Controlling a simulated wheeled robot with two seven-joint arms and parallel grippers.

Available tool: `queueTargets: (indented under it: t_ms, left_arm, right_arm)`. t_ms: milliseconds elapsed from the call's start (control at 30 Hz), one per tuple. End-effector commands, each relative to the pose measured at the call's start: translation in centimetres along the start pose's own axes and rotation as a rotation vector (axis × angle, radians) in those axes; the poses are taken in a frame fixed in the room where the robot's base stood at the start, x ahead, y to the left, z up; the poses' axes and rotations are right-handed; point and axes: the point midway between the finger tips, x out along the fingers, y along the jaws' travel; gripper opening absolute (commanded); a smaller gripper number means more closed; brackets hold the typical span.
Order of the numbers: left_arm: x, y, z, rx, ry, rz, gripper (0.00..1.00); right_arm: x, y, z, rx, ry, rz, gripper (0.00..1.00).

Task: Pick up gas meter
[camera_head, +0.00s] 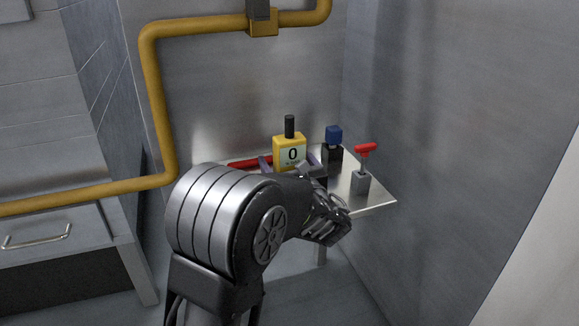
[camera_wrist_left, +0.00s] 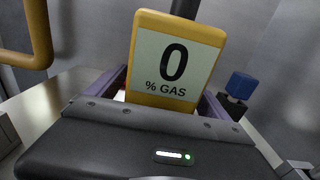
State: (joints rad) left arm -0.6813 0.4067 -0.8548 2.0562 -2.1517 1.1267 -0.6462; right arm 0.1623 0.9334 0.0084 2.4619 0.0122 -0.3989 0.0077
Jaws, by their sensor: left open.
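The gas meter (camera_head: 289,149) is a yellow block with a dark knob on top and a pale display reading 0. It stands upright over the metal table, its base hidden by my arm. In the left wrist view the gas meter (camera_wrist_left: 172,62) fills the middle, tilted slightly in the picture, with "% GAS" legible. My left gripper (camera_head: 290,163) is open, its purple fingers on either side of the meter. In the wrist view the left gripper (camera_wrist_left: 163,97) straddles the meter's lower part; I cannot tell whether the fingers touch it. My right gripper is not in view.
A black device with a blue cap (camera_head: 333,141) stands just right of the meter. A grey block with a red handle (camera_head: 365,149) is near the right edge of the metal table (camera_head: 379,202). A red object (camera_head: 245,163) lies left of the meter. A yellow pipe (camera_head: 158,100) runs along the wall.

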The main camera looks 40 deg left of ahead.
Motion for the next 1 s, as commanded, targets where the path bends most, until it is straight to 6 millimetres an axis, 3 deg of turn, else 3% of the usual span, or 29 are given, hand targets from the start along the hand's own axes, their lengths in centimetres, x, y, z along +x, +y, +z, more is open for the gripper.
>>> queueTargets:
  t_ms: [467, 1000]
  left_arm:
    - [-0.06, -0.01, 0.03, 0.0, 0.0, 0.0, 0.91]
    - [-0.06, 0.0, 0.03, 0.0, 0.0, 0.0, 0.47]
  right_arm:
    - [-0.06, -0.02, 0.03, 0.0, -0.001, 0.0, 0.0]
    - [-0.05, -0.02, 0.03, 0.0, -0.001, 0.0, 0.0]
